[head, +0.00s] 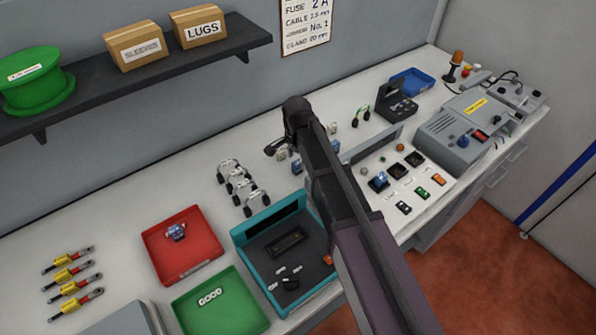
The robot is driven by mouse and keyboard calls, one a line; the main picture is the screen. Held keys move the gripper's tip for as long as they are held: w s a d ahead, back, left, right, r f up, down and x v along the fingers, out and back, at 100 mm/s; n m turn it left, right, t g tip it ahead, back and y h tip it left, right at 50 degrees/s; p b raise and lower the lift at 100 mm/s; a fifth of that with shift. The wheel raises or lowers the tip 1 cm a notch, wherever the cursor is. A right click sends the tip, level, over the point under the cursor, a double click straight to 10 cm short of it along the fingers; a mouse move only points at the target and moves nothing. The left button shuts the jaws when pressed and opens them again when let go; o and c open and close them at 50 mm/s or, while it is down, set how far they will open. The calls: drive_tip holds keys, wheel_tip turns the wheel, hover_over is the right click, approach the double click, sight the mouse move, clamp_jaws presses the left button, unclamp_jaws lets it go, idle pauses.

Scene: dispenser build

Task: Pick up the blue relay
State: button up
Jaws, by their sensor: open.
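Several small blue parts show in the head view, and I cannot tell for certain which is the blue relay. One blue block (296,166) stands on the bench just below my gripper, with another bluish block (282,154) beside it. A blue piece (381,180) sits on a dark square base at the right of the arm. A blue part (176,231) lies in the red tray (153,255). My gripper (272,150) is open above the bench, close to the first two blocks and apparently apart from them. My arm hides part of the bench middle.
A teal box (240,239) and green tray (253,322) stand at the front. Small coloured parts lie right of my arm, before a grey machine (447,143). A dark shelf (120,75) overhangs the back.

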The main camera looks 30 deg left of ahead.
drive_tip(key=shift+f+b, duration=1.1)
drive_tip(key=shift+f, duration=0.3)
clamp_jaws()
